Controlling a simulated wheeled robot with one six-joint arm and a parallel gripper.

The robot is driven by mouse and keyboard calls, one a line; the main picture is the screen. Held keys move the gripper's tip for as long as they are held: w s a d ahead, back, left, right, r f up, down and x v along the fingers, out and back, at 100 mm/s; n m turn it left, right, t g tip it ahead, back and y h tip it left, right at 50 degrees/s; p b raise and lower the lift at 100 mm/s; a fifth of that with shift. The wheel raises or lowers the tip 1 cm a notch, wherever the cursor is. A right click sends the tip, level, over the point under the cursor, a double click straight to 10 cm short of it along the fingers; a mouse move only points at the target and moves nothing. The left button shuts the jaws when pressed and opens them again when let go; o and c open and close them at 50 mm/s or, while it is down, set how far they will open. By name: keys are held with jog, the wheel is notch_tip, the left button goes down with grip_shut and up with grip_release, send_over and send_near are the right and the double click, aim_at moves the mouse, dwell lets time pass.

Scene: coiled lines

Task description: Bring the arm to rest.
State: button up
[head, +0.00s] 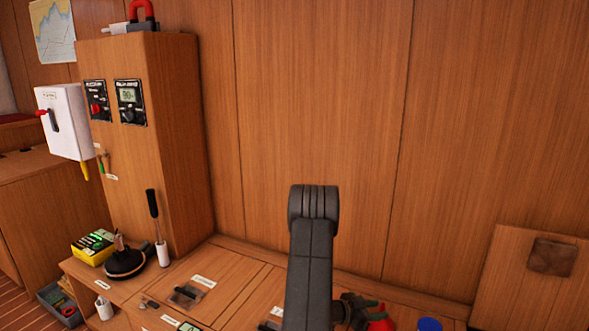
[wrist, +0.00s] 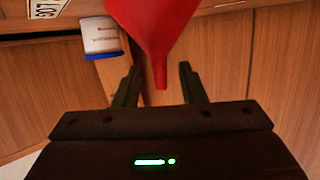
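My arm (head: 311,255) stands up in the middle of the head view and bends at its top. My gripper (wrist: 160,67) shows in the wrist view with its two dark fingers apart. A red funnel (wrist: 155,25) is in front of it, its narrow spout pointing down between the fingers in the picture. A gap shows on both sides of the spout, and no grip on it is visible. In the head view, a red thing (head: 381,322), probably the funnel, shows at the bottom edge, partly cut off.
A white container with a blue rim (wrist: 101,37) is near the left finger. A wooden cabinet (head: 165,150) stands left, with a black-handled tool (head: 153,215), a yellow-green box (head: 93,246) and a dark round base (head: 125,264) at its foot. A wooden panel wall (head: 320,110) is behind my arm.

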aim_at(380, 311)
jog(key=p+v, duration=0.2)
jog(key=v, duration=0.5)
jog(key=b+x, duration=0.3)
jog(key=x, duration=0.8)
jog(key=shift+s+f+b, duration=0.1)
jog(key=shift+f+b, duration=0.05)
jog(key=shift+b, duration=0.15)
notch_tip(380, 311, up, 11)
jog(key=p, duration=0.4)
jog(key=a+r+n+t+y+p, duration=0.5)
jog(key=a+r+n+y+p, duration=0.2)
jog(key=a+r+p, duration=0.5)
jog(key=s+a+r+n+t+y+p, duration=0.1)
jog(key=a+r+n+t+y+p, duration=0.3)
jog(key=a+r+p, duration=0.9)
jog(key=a+n+y+p, duration=0.1)
jog(key=a+n+y, duration=0.1)
jog(key=a+n, duration=0.1)
jog(key=shift+s+t+y, duration=0.35)
jog(key=shift+t+y, duration=0.05)
jog(key=shift+a, duration=0.1)
